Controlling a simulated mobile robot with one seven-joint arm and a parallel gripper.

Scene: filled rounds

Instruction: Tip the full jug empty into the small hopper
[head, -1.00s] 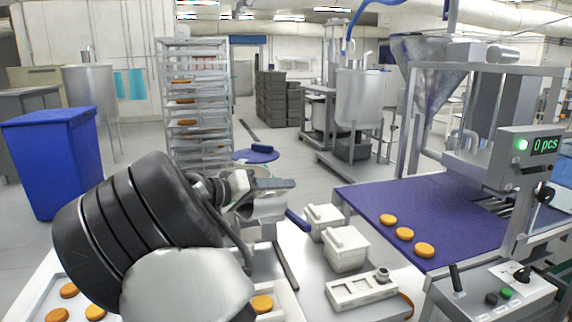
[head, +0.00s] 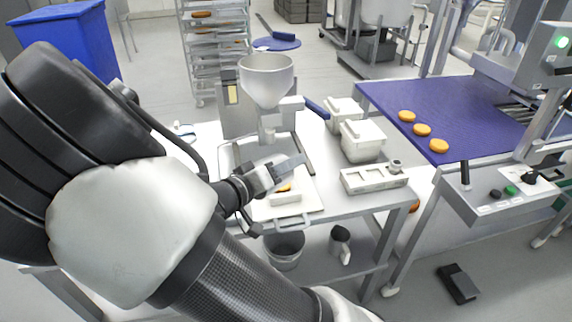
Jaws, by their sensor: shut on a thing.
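The small hopper (head: 266,78) is a pale funnel with a round rim, held upright on a stand at the back of the work table. My gripper (head: 284,174) is in front of and below it, low over the table. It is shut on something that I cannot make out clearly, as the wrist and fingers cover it. A small white block (head: 286,198) shows just below the fingers; I cannot tell whether they touch it. No full jug can be clearly identified. A pale vessel with a dark top (head: 341,243), perhaps a jug, is below the table.
White lidded tubs (head: 362,142) and a pale slotted block (head: 374,178) stand right of my gripper. A white tray (head: 308,206) lies beneath it. A grey bucket (head: 285,250) is under the table. A purple conveyor (head: 445,105) with orange rounds is at the right.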

